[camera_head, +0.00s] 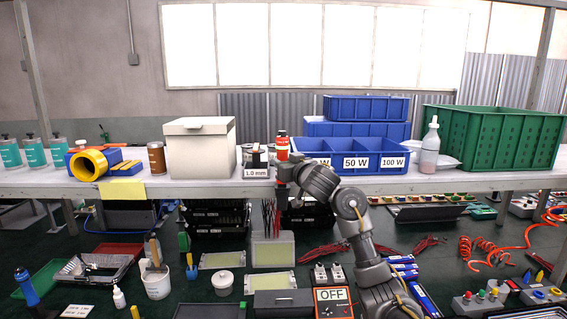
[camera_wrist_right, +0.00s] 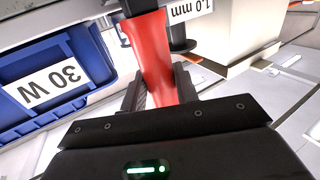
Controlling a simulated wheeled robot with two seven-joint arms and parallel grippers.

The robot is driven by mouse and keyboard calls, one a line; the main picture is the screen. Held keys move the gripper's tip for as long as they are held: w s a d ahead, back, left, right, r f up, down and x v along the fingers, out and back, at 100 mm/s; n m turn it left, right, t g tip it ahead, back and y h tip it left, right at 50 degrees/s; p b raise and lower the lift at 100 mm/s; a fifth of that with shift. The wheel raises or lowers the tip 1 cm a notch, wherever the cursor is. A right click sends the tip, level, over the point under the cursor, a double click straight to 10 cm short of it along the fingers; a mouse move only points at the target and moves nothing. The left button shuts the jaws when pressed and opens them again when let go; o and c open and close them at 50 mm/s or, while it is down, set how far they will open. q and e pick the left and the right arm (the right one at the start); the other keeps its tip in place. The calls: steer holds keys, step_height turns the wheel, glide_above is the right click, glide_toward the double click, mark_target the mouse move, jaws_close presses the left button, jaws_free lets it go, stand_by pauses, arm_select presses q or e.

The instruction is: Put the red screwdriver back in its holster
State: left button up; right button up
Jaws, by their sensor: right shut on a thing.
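The red screwdriver (camera_head: 282,146) shows above my right gripper (camera_head: 284,168) in the head view, close to the blue bins on the table. In the right wrist view the red handle (camera_wrist_right: 153,55) runs between the two dark fingers of the right gripper (camera_wrist_right: 160,88), which is shut on it. A black part shows at the far end of the handle, cut off by the picture's top edge. I cannot make out the holster in either view. My left gripper is not in view.
A blue divided bin (camera_head: 356,163) with wattage labels is close on the right. A spool stand marked 1.0 mm (camera_head: 257,172) and a white box (camera_head: 201,149) are on the left. A white bottle (camera_head: 429,150) and green crate (camera_head: 490,140) stand farther right.

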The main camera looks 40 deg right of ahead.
steer(key=shift+f+b, duration=0.3)
steer(key=shift+f, duration=0.2)
steer(key=o, duration=1.1)
steer(key=shift+o, duration=0.2)
steer(key=shift+f, duration=0.1)
steer(key=shift+s, duration=0.15)
steer(key=shift+s+a, duration=0.1)
steer(key=shift+s, duration=0.25)
steer(key=p+v, duration=0.1)
steer(key=v, duration=0.9)
